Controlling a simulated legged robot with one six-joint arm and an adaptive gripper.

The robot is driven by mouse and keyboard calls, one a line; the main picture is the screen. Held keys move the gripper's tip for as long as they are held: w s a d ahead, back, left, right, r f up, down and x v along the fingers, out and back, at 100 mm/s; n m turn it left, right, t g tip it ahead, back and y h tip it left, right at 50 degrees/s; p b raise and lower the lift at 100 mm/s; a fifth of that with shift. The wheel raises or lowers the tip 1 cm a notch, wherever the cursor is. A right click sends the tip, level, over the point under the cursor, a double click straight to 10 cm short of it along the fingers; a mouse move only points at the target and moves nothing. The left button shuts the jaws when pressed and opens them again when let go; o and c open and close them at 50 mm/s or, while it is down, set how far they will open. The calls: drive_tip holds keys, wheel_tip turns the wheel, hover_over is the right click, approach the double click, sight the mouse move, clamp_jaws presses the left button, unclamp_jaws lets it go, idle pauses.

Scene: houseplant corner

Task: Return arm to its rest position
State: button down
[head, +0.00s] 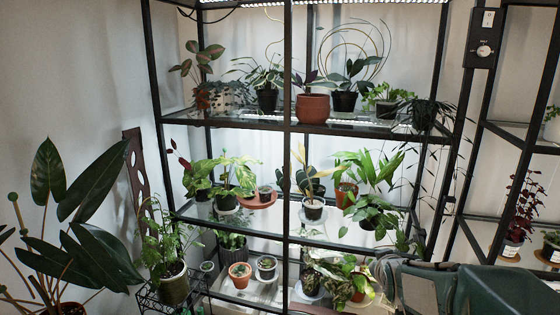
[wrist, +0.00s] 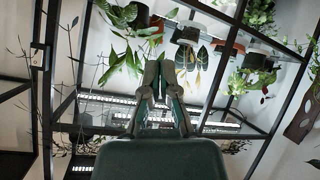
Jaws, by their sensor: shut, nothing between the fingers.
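My gripper (wrist: 160,70) shows in the wrist view with its two grey-green fingers together and nothing between them. It points toward the plant shelf, and leaves and pots show beyond its fingertips. The wrist view looks upside down, with the shelf's light strips low in the picture. In the head view, grey-green parts of my arm fill the lower right corner, in front of the shelf's lower right. The fingertips cannot be made out there.
A black-framed shelf (head: 290,128) with glass levels carries several potted plants. A terracotta pot (head: 312,109) stands on its upper level. A big-leaved plant (head: 80,195) stands at the left, near a plant in an olive pot (head: 174,285). Another rack (head: 510,132) stands at the right.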

drive_tip(key=s+a+r+m+g+y, duration=0.1)
drive_tip(key=s+a, duration=0.3)
drive_tip(key=s, duration=1)
drive_tip(key=s+a+r+m+g, duration=0.1)
drive_tip(key=s+a+g, duration=0.3)
drive_tip(key=s, duration=1)
drive_tip(key=shift+s+r+g+y, duration=0.3)
drive_tip(key=shift+r+y, duration=0.1)
drive_tip(key=shift+r, duration=0.1)
drive_tip(key=shift+w+a, duration=0.1)
